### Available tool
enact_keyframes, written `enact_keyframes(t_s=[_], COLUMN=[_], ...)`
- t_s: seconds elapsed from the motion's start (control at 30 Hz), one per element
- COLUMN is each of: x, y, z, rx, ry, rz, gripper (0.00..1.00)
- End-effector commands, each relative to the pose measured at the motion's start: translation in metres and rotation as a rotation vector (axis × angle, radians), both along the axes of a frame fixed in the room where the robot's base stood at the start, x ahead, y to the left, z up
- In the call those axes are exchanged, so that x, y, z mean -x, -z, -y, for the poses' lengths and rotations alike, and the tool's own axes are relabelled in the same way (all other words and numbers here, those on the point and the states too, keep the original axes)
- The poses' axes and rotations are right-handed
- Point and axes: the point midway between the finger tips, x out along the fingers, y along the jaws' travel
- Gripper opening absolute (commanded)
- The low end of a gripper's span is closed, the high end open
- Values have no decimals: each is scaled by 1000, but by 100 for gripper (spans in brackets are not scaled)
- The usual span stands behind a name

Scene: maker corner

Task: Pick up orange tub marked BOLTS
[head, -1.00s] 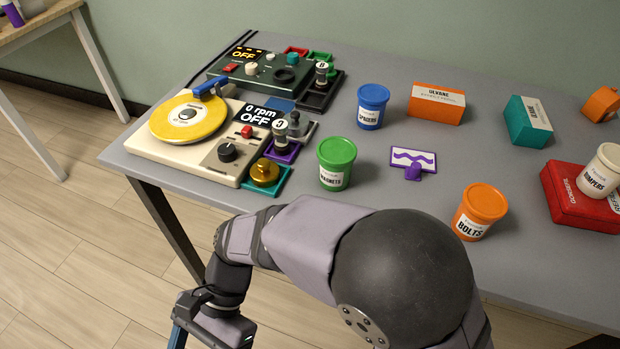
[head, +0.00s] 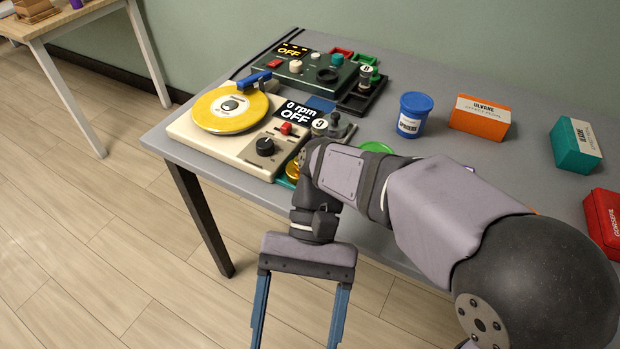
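The orange tub marked BOLTS is almost wholly hidden behind my arm in the head view. Only a sliver of orange (head: 534,210) shows above the arm's edge, and its label is out of sight. My gripper (head: 299,335) hangs off the table's front edge, over the floor, to the left of the tub. Its two blue fingers are wide apart with only floor visible between them. The fingertips are cut off by the bottom of the picture.
A blue tub (head: 413,115), an orange box (head: 480,118) and a teal box (head: 576,146) stand on the grey table (head: 430,75). A green tub's lid (head: 377,147) peeks above my arm. A turntable (head: 225,110) sits at left; a red case (head: 604,222) is at right.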

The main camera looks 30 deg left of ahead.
Motion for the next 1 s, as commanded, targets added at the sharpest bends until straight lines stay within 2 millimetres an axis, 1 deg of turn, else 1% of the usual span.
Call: enact_keyframes(t_s=[0.03,0.17,0.27,0.3,0.4,0.5,0.6,0.73,0.8,0.9,1.0], x=[-9,-27,-41,-46,-60,-71,-81,-94,-104,-121,-140], y=[-15,-30,-46,-53,-72,-89,-105,-125,-132,-127,-125], z=[17,58,93,108,144,174,200,228,240,245,245], rx=[24,105,179,209,284,346,400,469,508,555,595], ry=[-23,-87,-141,-167,-230,-287,-343,-439,-526,-695,-869], rz=[17,62,93,104,128,141,149,152,150,145,136], gripper=[73,73,73,73,73,73,73,73,73,73,73])
